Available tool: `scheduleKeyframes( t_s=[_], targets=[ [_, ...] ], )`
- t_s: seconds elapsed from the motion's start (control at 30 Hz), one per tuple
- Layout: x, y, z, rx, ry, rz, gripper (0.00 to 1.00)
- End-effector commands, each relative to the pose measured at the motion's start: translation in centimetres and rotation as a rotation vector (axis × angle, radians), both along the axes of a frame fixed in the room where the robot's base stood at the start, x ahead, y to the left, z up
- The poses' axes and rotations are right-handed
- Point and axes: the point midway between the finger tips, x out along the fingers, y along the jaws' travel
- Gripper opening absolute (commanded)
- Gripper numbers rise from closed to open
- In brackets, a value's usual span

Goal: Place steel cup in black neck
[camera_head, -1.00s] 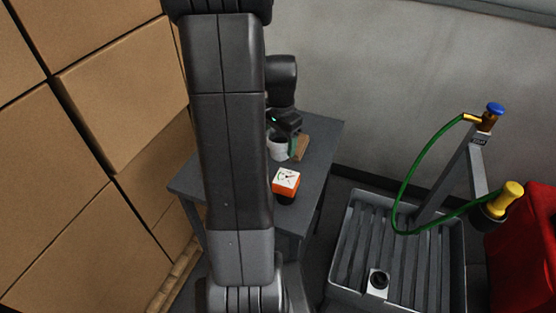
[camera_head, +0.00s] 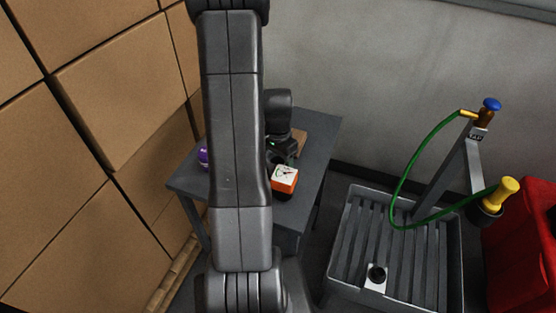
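My gripper (camera_head: 281,155) is low over the grey table, just behind an orange box with a white dial face (camera_head: 285,178). Its fingers are dark and small here, partly hidden by my arm, so I cannot tell whether they are open or shut or hold anything. I cannot make out a steel cup; the table area behind my arm is hidden. A round black opening on a white plate (camera_head: 377,274) lies in the slatted grey tray. A dark part (camera_head: 552,220) shows on the red container at the right edge. I cannot tell which is the black neck.
The grey table (camera_head: 318,150) carries a purple item (camera_head: 203,157) at its left and a brown block (camera_head: 300,141) at the back. Cardboard boxes (camera_head: 110,100) stack at left. The slatted tray (camera_head: 340,250) has a tap post (camera_head: 460,165) with green hose. A red container (camera_head: 520,255) stands right.

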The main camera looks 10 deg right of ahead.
Motion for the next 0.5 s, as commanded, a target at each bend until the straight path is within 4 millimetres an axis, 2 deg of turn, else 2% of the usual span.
scheduleKeyframes(
  t_s=[0.13, 0.17, 0.23, 0.5],
  targets=[
    [0.00, 0.00, -0.48, 0.000, 0.000, 0.000, 0.40],
    [0.00, 0.00, -0.30, 0.000, 0.000, 0.000, 0.72],
    [0.00, 0.00, -0.26, 0.000, 0.000, 0.000, 0.85],
    [0.00, 0.00, -0.23, 0.000, 0.000, 0.000, 0.88]
  ],
)
